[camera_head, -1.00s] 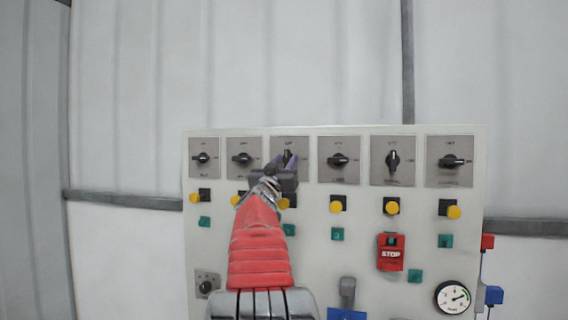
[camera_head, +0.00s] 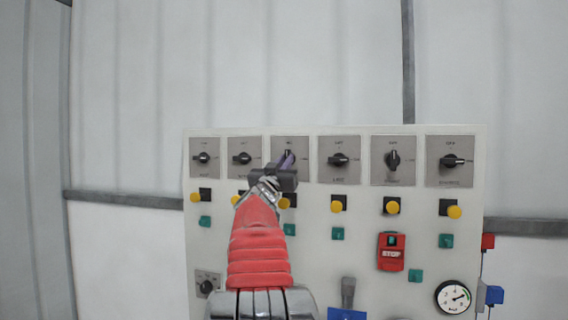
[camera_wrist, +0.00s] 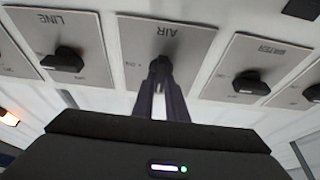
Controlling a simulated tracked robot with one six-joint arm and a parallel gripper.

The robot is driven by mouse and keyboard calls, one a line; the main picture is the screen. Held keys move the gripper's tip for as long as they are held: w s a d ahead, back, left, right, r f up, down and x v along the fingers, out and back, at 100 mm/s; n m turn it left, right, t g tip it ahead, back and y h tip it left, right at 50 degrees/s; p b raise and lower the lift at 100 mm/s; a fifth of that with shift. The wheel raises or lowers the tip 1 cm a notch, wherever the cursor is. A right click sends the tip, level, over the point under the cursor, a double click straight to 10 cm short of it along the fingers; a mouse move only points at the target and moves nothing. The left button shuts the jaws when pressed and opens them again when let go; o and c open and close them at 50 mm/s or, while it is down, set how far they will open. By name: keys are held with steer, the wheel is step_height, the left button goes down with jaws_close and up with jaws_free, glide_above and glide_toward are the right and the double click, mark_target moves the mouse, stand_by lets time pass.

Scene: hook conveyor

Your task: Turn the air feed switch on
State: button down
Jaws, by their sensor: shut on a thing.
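The air feed switch shows in the wrist view as a black knob (camera_wrist: 160,66) on a grey plate marked AIR (camera_wrist: 166,37). My gripper (camera_wrist: 161,88) reaches up to this knob, with its two dark fingers closed on the knob's sides. The knob's handle looks roughly in line with the fingers, and they partly hide it. In the head view my gripper (camera_head: 285,159) is at the third plate from the left, covering much of that switch (camera_head: 290,155). The knob's handle looks near upright there.
The LINE knob (camera_wrist: 64,60) and WATER knob (camera_wrist: 250,83) sit on plates either side, close to my fingers. Yellow buttons and green squares run below the switches. A red STOP box (camera_head: 391,258) and a gauge (camera_head: 454,297) are at the lower right.

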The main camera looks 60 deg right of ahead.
steer(key=shift+m, duration=0.4)
steer(key=shift+w+r+m+g+y, duration=0.1)
steer(key=shift+m+g+y, duration=0.95)
steer(key=shift+m, duration=2.45)
steer(key=shift+f+m+g+y, duration=0.1)
steer(key=shift+m+g+y, duration=0.45)
steer(key=shift+m+g, duration=1.95)
steer(key=shift+w+r+m+g+y, duration=0.2)
steer(key=shift+m+y, duration=0.6)
steer(key=shift+m, duration=3.7)
steer(key=shift+s+d+f+m, duration=0.1)
steer(key=shift+f+m, duration=0.05)
steer(key=shift+m, duration=0.15)
steer(key=c, duration=2)
jaws_free()
steer(key=shift+o, duration=1.2)
steer(key=shift+a+r, duration=0.2)
